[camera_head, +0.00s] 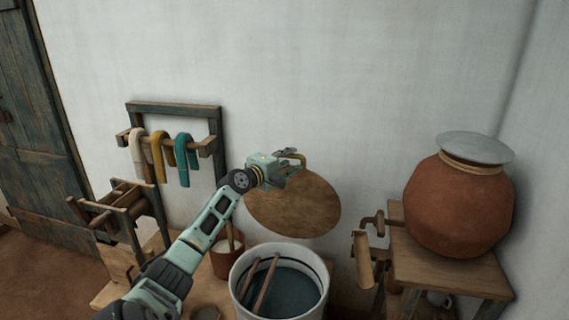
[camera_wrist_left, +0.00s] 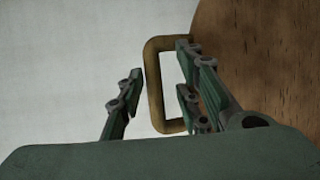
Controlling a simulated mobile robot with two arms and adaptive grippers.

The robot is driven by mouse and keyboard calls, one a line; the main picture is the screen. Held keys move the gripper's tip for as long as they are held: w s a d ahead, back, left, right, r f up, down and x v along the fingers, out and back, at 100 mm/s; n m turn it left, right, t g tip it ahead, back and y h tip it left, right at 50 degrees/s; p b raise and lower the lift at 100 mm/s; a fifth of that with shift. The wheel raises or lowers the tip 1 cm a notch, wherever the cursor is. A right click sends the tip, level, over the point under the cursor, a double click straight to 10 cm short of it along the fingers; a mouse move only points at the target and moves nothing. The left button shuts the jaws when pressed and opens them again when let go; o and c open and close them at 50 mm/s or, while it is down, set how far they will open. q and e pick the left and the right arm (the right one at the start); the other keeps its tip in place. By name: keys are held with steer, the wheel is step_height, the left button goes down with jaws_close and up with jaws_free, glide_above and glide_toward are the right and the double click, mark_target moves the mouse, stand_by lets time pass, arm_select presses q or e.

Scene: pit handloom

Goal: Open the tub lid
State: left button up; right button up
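The round wooden tub lid (camera_head: 295,208) stands raised behind the tub (camera_head: 238,284), near the white wall; its brown face also fills the right of the left wrist view (camera_wrist_left: 270,70). The white tub is uncovered and shows dark blue liquid inside. My left gripper (camera_head: 288,165) is at the lid's upper edge, by its handle (camera_wrist_left: 155,85). In the left wrist view the fingers (camera_wrist_left: 155,95) are spread on either side of the handle's outer bar, with a visible gap on the left side. The right gripper is not in view.
Two wooden sticks (camera_head: 266,284) lean in the tub. A reddish pot (camera_head: 222,262) stands left of it. A rack with several hanging yarn hanks (camera_head: 158,155) is at the left. A large clay pot (camera_head: 458,205) with a grey cover sits on a wooden stand (camera_head: 440,272) at the right.

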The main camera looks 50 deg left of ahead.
arm_select(q)
steer(key=d+f+v, duration=0.1)
steer(key=d+v, duration=0.1)
steer(key=v, duration=0.9)
steer(key=s+r+p, duration=0.5)
steer(key=r+p, duration=0.1)
steer(key=r, duration=0.1)
steer(key=shift+s+a, duration=0.3)
steer(key=shift+a, duration=0.1)
stand_by(0.6)
steer(key=shift+r, duration=0.1)
steer(key=shift+p, duration=0.35)
